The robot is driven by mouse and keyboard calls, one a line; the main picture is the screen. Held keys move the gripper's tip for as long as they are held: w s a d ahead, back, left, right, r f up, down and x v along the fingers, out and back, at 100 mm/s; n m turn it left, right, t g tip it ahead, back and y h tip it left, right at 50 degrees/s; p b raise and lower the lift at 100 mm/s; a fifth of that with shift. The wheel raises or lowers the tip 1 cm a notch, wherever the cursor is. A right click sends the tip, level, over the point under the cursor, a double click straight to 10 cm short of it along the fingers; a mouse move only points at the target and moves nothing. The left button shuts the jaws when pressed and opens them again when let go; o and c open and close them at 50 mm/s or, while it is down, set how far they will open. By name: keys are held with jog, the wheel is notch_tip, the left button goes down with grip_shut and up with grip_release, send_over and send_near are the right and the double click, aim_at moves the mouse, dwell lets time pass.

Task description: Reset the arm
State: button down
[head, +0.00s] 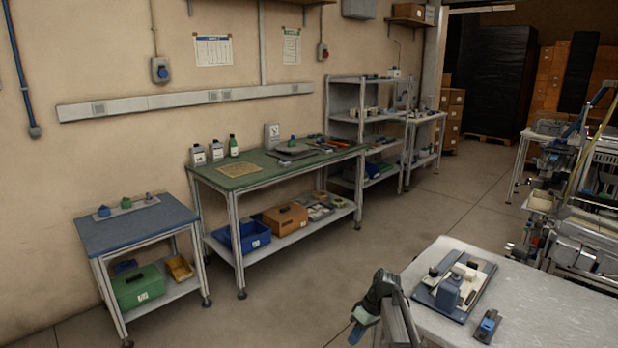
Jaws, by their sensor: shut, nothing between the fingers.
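No tape reels can be made out with certainty at this distance.
The white bench carries a fixture on a board (450,287) and a small blue-and-grey device (488,325). A blue-topped table (130,228), a green-topped workbench (235,178) and shelving (345,100) line the wall. Equipment (590,240) crowds the right. Open floor (300,290) lies between.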

jog(key=s+f+m+g+h, duration=0.25)
jog(key=s+f+m, duration=0.25)
jog(key=s+f, duration=1.55)
jog(key=s+d+f+m+g+h, duration=0.1)
jog(key=s+f, duration=0.5)
jog(key=s, duration=0.6)
jog(key=s+d+f+m+g+h, duration=0.1)
jog(key=s+f, duration=0.5)
jog(key=s, duration=0.7)
jog(key=shift+d+f+m+g, duration=0.3)
jog(key=shift+d+m+g, duration=0.2)
jog(key=shift+m, duration=0.2)
jog(key=shift+s, duration=0.1)
